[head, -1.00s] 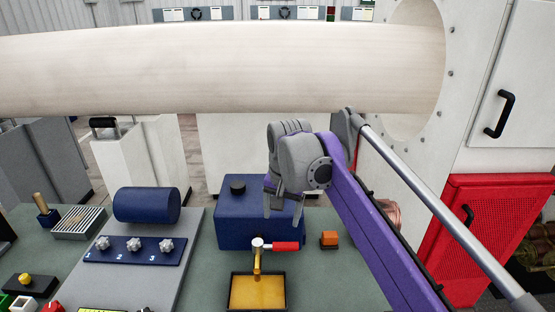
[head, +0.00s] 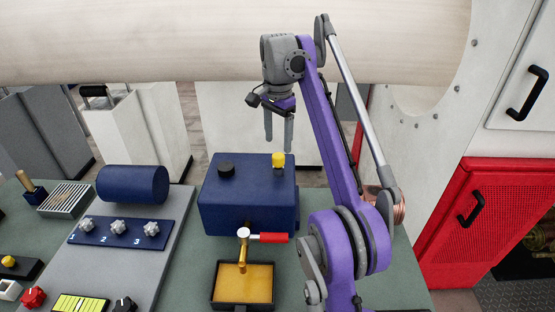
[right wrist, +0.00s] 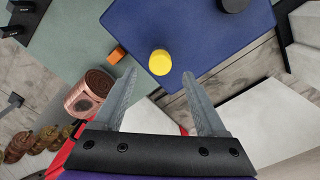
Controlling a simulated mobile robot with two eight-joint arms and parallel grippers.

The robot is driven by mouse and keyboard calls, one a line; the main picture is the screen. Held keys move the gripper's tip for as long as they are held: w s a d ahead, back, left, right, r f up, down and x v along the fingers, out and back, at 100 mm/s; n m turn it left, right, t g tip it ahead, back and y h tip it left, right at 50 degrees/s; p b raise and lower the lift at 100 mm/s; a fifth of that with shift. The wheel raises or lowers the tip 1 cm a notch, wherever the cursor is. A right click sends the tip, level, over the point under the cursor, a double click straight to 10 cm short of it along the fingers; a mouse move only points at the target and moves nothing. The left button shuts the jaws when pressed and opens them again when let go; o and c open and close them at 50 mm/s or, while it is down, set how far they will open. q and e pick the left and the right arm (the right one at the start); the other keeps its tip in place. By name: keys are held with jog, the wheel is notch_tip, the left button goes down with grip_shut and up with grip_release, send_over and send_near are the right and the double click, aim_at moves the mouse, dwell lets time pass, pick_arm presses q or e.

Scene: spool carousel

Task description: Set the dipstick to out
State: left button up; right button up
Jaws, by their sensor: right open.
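A yellow knob (head: 278,160), which looks like the dipstick's handle, sits on top of the blue box (head: 245,207) near its back right corner. In the right wrist view the yellow knob (right wrist: 160,62) lies just beyond and between the fingertips. My right gripper (head: 279,145) is open and empty, fingers pointing down, above or behind the knob. It does not appear to touch it. The open fingers also show in the right wrist view (right wrist: 159,75). My left gripper is not in view.
A black cap (head: 226,169) is on the box's left. A red-handled tap (head: 266,238) stands in front over a yellow-filled tray (head: 245,305). An orange block (right wrist: 117,54) and copper coil (right wrist: 94,92) are beside the box. A large pale cylinder (head: 150,45) spans behind.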

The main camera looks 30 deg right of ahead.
aim_at(278, 155)
notch_tip(278, 155, down, 5)
jog(key=shift+s+d+f+b, duration=0.1)
jog(key=shift+s+b, duration=0.05)
jog(key=shift+b, duration=0.55)
jog(key=shift+f, duration=0.55)
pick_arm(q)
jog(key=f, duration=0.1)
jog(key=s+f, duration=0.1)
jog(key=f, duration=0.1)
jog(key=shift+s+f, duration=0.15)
pick_arm(e)
jog(key=shift+c, duration=0.3)
grip_shut()
